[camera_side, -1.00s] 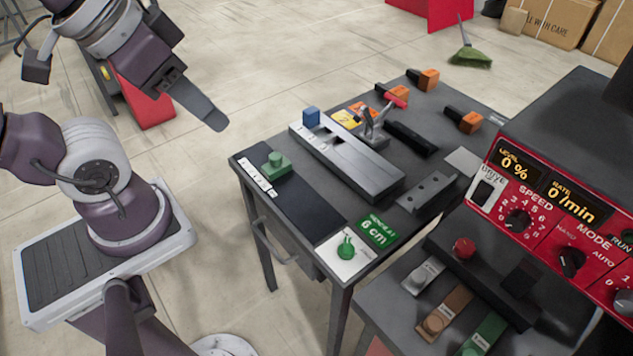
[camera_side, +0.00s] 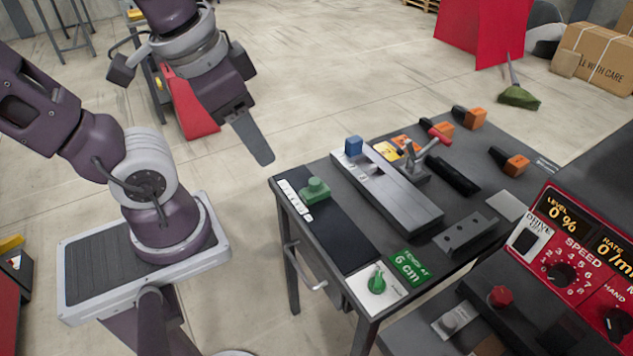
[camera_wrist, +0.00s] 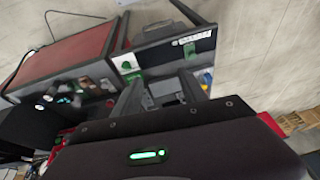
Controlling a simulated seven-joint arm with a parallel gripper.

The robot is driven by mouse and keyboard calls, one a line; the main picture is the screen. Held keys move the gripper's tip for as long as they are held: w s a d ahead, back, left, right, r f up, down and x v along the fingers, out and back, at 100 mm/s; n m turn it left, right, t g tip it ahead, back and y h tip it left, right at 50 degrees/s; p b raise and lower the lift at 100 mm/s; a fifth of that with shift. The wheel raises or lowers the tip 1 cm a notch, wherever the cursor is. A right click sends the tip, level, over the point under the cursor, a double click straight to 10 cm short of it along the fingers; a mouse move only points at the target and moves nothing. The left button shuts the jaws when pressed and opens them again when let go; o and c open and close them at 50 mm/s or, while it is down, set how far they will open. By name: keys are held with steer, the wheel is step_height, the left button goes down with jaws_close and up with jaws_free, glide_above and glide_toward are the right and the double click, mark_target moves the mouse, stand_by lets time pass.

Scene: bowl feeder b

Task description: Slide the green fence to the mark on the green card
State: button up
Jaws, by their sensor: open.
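The green fence (camera_side: 315,190) is a small block with a raised knob. It stands on a dark strip (camera_side: 345,232) at the table's left end, beside a white scale (camera_side: 294,199); it also shows small in the wrist view (camera_wrist: 190,50). The green card (camera_side: 409,268) reads "FENCE AT 6 cm" and lies near the strip's front end. The scale's figures are too small to read. My gripper (camera_side: 262,155) hangs in the air up and left of the fence, apart from it. In the wrist view my gripper (camera_wrist: 160,92) has its two fingers apart, with nothing held.
A green knob on a white plate (camera_side: 377,280) sits beside the card. A long grey rail with a blue block (camera_side: 354,146) and a red-handled clamp (camera_side: 439,137) stand right of the strip. A red control panel (camera_side: 570,255) is at right.

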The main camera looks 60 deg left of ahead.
steer(key=a+f+m+g+y, duration=0.4)
steer(key=a+f+g+y, duration=0.2)
steer(key=a+f+g, duration=0.1)
steer(key=m+t+y, duration=0.8)
steer(key=m+y, duration=0.3)
steer(key=m, duration=0.2)
glide_above(316, 178)
steer(key=s+d, duration=0.2)
steer(key=s, duration=0.4)
step_height(316, 178, down, 10)
steer(key=f, duration=0.1)
steer(key=f+m+t+h, duration=0.1)
steer(key=f+m+t, duration=0.1)
steer(key=f+m, duration=0.1)
steer(key=w+d+f+m+t+h, duration=0.1)
steer(key=f+m+t+h, duration=0.1)
steer(key=f+m+t, duration=0.1)
steer(key=w+f+m+t+h, duration=0.1)
steer(key=f+m+t, duration=0.1)
steer(key=f+m, duration=0.1)
steer(key=shift+w+d+f+t+h, duration=0.3)
steer(key=shift+f+t+h, duration=0.1)
steer(key=shift+f, duration=0.2)
steer(key=shift+w+a+f+m, duration=0.1)
steer(key=shift+w+a+m, duration=0.1)
steer(key=shift+a+m, duration=0.1)
steer(key=x, duration=0.6)
steer(key=shift+w+a, duration=0.1)
jaws_close()
